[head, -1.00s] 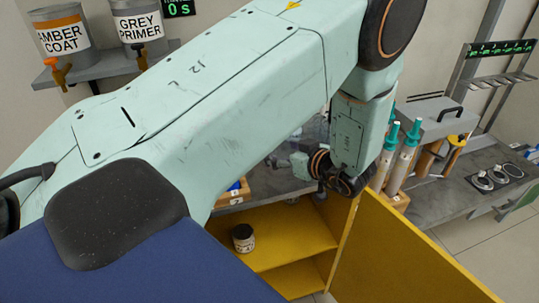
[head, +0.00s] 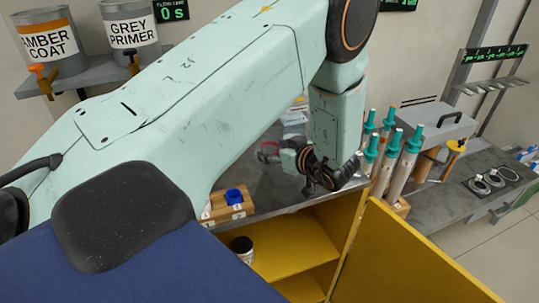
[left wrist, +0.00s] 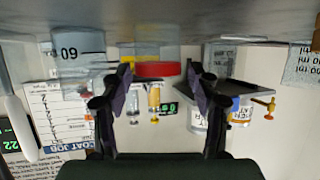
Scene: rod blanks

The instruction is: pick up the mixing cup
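My left gripper (head: 270,153) is low over the grey bench in the head view, partly hidden by its own wrist. In the left wrist view, which is upside down, its two dark fingers (left wrist: 160,88) are apart with nothing clearly held. A translucent container with a red band (left wrist: 157,68) shows beyond and between the fingertips. A clear cup with printed numerals (left wrist: 78,55) stands to the left of the fingers in that view. I cannot tell for certain which one is the mixing cup. My right gripper is not in view.
A wooden block with a blue cup (head: 234,197) sits near the bench edge. A dark jar (head: 242,247) stands in the open yellow cabinet (head: 290,240). Several teal-capped tubes (head: 402,160) stand at right. Tins of amber coat (head: 50,45) and grey primer (head: 130,33) are on a shelf.

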